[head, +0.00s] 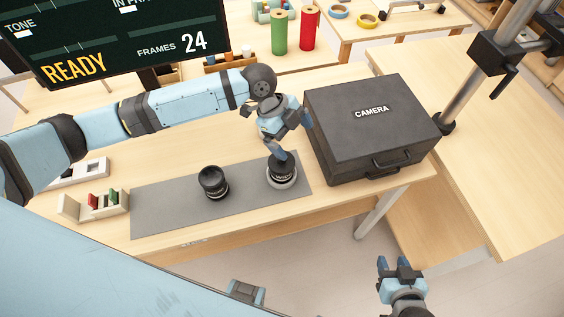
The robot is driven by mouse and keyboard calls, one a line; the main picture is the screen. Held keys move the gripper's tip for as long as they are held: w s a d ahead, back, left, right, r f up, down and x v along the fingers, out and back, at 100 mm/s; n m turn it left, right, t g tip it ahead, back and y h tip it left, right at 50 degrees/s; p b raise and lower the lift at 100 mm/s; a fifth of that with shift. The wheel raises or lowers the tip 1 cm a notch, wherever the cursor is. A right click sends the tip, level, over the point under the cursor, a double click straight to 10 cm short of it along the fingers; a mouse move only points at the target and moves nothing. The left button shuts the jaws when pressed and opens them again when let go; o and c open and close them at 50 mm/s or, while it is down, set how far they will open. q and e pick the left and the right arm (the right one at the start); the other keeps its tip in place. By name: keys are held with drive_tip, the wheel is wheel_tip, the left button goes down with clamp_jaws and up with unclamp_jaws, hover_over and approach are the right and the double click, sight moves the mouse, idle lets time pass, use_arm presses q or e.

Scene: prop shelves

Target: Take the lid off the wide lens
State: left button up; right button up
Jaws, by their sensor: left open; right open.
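Two dark lenses stand upright on a grey mat (165,210). The left lens (213,184) is black with a dark, hollow-looking top. The right lens (282,178) has a black top and a pale ring around its base. Which one is the wide lens, I cannot tell from its markings. My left gripper (279,159) points down at the top of the right lens, its fingers open around or just above it; contact is unclear. The gripper hides part of that top, so the lid is hard to make out. My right gripper (395,264) is open and empty, low in front of the table.
A black case marked CAMERA (370,125) stands close to the right of my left gripper. A small rack (95,206) with coloured pieces sits at the mat's left end. A dark screen (120,40) and green and red rolls are behind. The mat's left part is clear.

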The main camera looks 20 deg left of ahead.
use_arm(q)
drive_tip(key=w+a+r+m+g+y, duration=0.2)
drive_tip(key=a+r, duration=0.2)
drive_tip(key=a, duration=0.2)
drive_tip(key=x, duration=0.8)
drive_tip(key=shift+s+a+f, duration=0.1)
drive_tip(key=shift+s+f, duration=0.05)
drive_tip(key=shift+a+p+x, duration=0.2)
drive_tip(key=shift+p+x, duration=0.6)
drive_tip(key=shift+x, duration=1.95)
drive_tip(key=shift+f, duration=0.1)
drive_tip(key=c, duration=0.8)
